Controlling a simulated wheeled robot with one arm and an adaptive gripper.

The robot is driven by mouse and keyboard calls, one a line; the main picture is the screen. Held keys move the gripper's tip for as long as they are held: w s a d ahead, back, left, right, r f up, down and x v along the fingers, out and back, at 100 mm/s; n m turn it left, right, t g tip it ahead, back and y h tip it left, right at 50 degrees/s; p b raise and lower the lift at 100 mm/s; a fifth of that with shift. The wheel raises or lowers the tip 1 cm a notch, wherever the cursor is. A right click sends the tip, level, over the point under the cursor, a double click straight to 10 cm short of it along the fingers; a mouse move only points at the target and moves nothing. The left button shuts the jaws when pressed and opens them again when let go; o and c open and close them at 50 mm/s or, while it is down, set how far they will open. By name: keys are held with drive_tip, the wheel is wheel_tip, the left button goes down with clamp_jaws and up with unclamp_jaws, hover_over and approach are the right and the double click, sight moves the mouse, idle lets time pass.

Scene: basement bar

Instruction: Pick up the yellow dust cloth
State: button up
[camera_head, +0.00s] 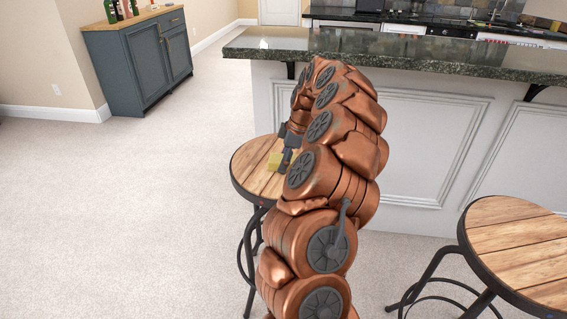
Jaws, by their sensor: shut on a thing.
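The yellow dust cloth (275,162) shows as a small yellow patch at the wooden seat of the left stool (250,177). My gripper (283,157) is dark grey and reaches down over that seat, shut on the cloth. The copper-coloured arm hides part of the gripper and the right side of the seat. I cannot tell whether the cloth touches the seat or is held just above it.
A second wooden stool (520,240) stands at the right. Behind the stools is a white panelled bar with a dark stone counter (430,54). A blue-grey cabinet (140,62) with bottles is at the back left. The carpet (110,210) at the left is clear.

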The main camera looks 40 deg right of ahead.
drive_tip(key=shift+r, duration=0.75)
drive_tip(key=v, duration=0.2)
drive_tip(key=shift+w+r, duration=0.1)
drive_tip(key=shift+r, duration=0.25)
drive_tip(key=s+d, duration=0.1)
drive_tip(key=s, duration=0.4)
drive_tip(key=s+d+r, duration=0.1)
drive_tip(key=s+d, duration=0.1)
drive_tip(key=s, duration=0.3)
drive_tip(key=s+d+b, duration=0.1)
drive_tip(key=s+d, duration=0.1)
drive_tip(key=s, duration=0.3)
drive_tip(key=shift+r, duration=0.2)
